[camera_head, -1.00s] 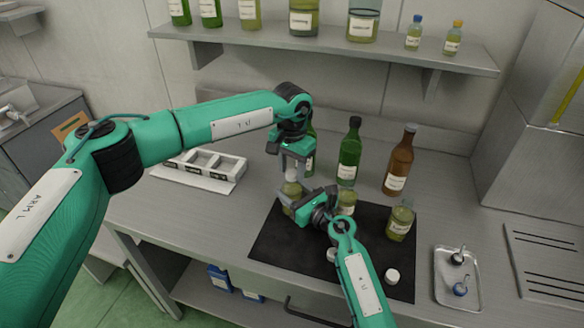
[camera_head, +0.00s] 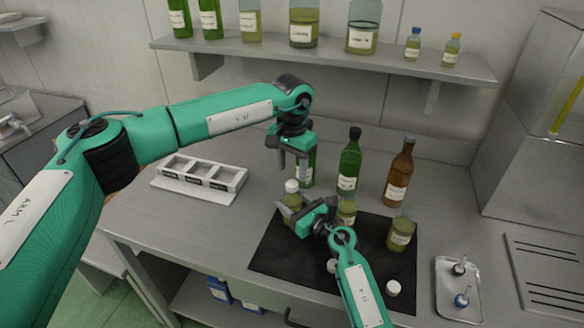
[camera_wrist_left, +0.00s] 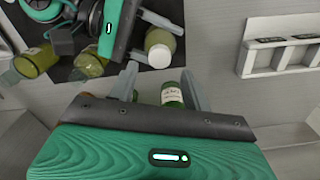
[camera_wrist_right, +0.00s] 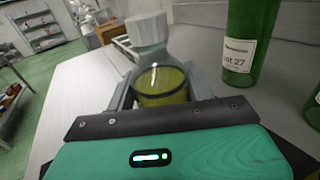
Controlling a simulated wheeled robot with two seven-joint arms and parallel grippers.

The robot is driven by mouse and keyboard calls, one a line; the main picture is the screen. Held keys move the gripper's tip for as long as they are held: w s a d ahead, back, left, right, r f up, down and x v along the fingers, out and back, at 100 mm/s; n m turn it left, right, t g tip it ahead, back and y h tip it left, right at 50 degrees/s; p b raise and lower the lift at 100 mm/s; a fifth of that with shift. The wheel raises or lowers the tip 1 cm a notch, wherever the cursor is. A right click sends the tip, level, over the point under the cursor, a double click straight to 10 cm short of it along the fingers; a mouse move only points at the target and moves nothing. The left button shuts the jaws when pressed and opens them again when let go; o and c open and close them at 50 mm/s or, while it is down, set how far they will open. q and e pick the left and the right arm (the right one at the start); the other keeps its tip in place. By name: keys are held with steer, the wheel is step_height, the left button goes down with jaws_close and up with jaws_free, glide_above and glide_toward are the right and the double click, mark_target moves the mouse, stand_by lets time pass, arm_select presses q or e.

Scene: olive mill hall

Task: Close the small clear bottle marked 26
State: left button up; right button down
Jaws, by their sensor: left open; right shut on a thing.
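A small clear bottle (camera_head: 293,200) with yellow-green liquid stands at the back left of the black mat (camera_head: 275,250). A white cap (camera_head: 292,186) sits on its neck; it also shows in the right wrist view (camera_wrist_right: 148,28). I cannot read a 26 on it, as no label of it shows. My right gripper (camera_head: 288,213) is shut around the bottle's body, seen between its fingers in the right wrist view. My left gripper (camera_head: 292,168) is open and empty just above the cap, apart from it.
Two open jars (camera_head: 346,213) (camera_head: 401,233) and loose white caps (camera_head: 393,288) are on the mat. Green bottles (camera_head: 349,165) and a brown bottle (camera_head: 397,175) stand behind. A white compartment rack (camera_head: 205,176) is left, a metal tray (camera_head: 445,300) right. A shelf (camera_head: 330,62) hangs above.

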arm_select(q)
steer(key=n, duration=0.4)
steer(key=shift+r, duration=0.15)
steer(key=n, duration=0.4)
steer(key=shift+r+n, duration=0.2)
steer(key=shift+n, duration=0.1)
steer(key=n, duration=0.4)
steer(key=shift+r+n, duration=0.2)
steer(key=shift+n, duration=0.1)
steer(key=n, duration=0.4)
steer(key=shift+r+n, duration=0.2)
steer(key=shift+n, duration=0.2)
steer(key=n, duration=0.4)
steer(key=shift+r+n, duration=0.2)
steer(key=shift+n, duration=0.1)
steer(key=n, duration=0.3)
steer(key=shift+r, duration=0.15)
steer(key=n, duration=0.4)
steer(key=shift+r+n, duration=0.2)
steer(key=shift+n, duration=0.2)
steer(key=n, duration=0.4)
steer(key=shift+r+n, duration=0.2)
steer(key=shift+n, duration=0.2)
